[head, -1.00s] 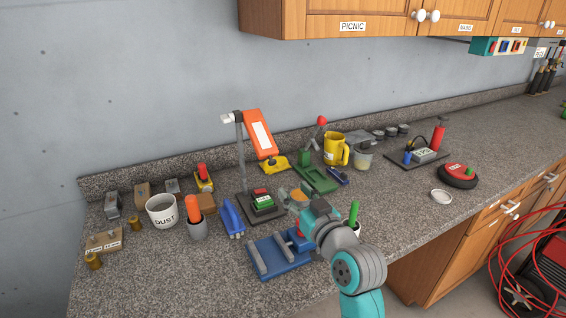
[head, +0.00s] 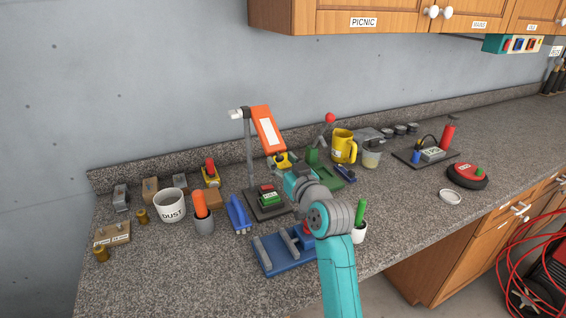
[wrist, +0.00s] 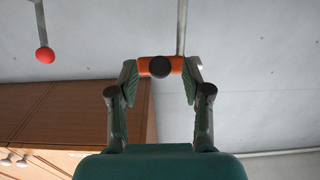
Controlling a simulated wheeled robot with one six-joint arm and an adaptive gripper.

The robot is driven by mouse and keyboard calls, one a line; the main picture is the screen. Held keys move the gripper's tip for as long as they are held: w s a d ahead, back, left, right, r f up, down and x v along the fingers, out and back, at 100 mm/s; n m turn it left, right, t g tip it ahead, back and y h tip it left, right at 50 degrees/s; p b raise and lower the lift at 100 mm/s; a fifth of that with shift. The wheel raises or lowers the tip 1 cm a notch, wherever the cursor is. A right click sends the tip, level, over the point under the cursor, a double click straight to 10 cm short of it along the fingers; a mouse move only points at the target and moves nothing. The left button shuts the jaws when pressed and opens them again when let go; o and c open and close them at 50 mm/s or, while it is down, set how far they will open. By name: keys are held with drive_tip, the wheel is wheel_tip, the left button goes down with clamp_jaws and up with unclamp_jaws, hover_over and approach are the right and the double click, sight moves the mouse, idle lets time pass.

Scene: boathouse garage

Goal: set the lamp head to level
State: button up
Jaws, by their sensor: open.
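The desk lamp has an orange head (head: 267,130) with a white panel, on a thin grey post (head: 249,160) above a dark base (head: 259,213). The head is steeply tilted, sloping down to the right from the top of the post. My gripper (head: 283,163) is open just below the low end of the head. In the wrist view, the orange end of the lamp head (wrist: 143,66) with a dark round knob (wrist: 160,67) shows between the fingertips of my gripper (wrist: 160,75). I cannot tell whether the fingers touch it.
A green stand with a red ball (head: 330,118) and a yellow mug (head: 343,145) stand to the right.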

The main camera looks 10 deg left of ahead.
drive_tip(key=shift+w, duration=0.1)
clamp_jaws()
drive_tip(key=shift+r, duration=0.15)
drive_tip(key=shift+s+d+r+g, duration=0.1)
drive_tip(key=shift+s+r+g, duration=0.15)
drive_tip(key=shift+r, duration=0.2)
drive_tip(key=shift+s+d+r+g, duration=0.1)
drive_tip(key=shift+r+g, duration=0.15)
drive_tip(key=shift+r, duration=0.15)
wheel_tip(320, 180, up, 8)
drive_tip(key=s+g+h, duration=0.1)
drive_tip(key=g+h, duration=0.2)
drive_tip(key=g, duration=0.1)
drive_tip(key=shift+d+f, duration=0.15)
drive_tip(key=shift+d, duration=0.15)
unclamp_jaws()
